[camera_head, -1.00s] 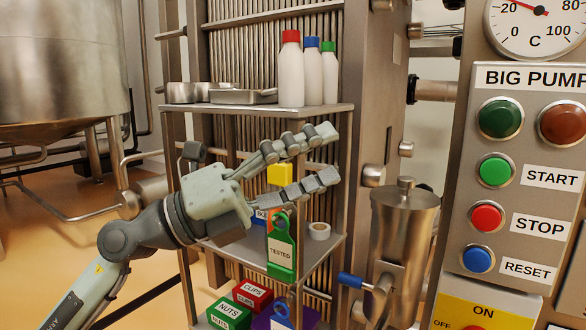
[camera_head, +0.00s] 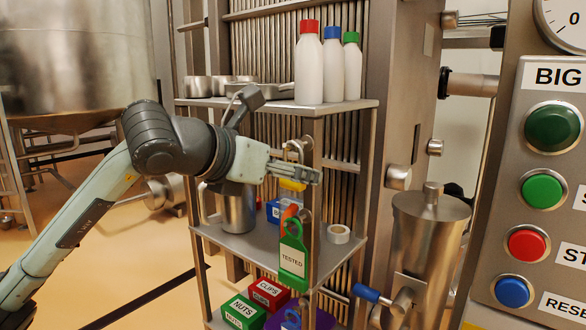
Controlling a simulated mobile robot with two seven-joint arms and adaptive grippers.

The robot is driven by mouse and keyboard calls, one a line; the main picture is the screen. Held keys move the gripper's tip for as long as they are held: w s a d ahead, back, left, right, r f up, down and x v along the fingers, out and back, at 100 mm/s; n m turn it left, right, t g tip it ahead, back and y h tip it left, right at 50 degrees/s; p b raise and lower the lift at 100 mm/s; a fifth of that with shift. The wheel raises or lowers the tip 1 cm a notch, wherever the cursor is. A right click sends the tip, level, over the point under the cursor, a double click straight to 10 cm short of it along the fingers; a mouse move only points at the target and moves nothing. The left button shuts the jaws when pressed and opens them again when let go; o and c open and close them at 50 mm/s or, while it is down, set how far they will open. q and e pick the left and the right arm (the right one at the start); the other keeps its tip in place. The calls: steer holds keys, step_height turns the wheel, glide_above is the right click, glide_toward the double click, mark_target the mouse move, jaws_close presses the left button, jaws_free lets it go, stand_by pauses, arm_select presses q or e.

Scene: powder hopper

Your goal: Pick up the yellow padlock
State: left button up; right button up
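The yellow padlock (camera_head: 293,185) shows as a small yellow patch above the middle shelf, near the front post of the rack. The gripper covers much of it. My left gripper (camera_head: 312,172) reaches in from the left, with its fingers pointing right, directly above and in front of the padlock. The fingers overlap the padlock's top in the picture. I cannot tell whether they touch it or are closed on it. My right gripper is not in view.
A green TESTED tag (camera_head: 293,256) hangs just below the gripper at the rack's front post. A tape roll (camera_head: 339,234) and a metal cup (camera_head: 238,208) stand on the middle shelf. White bottles (camera_head: 309,73) stand above. A metal canister (camera_head: 428,235) is to the right.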

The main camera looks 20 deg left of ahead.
arm_select(q)
steer(key=shift+x, duration=0.9)
steer(key=shift+s, duration=0.1)
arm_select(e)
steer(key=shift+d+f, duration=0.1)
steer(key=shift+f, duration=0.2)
arm_select(q)
steer(key=shift+c, duration=0.5)
steer(key=c, duration=1.2)
steer(key=shift+r, duration=0.2)
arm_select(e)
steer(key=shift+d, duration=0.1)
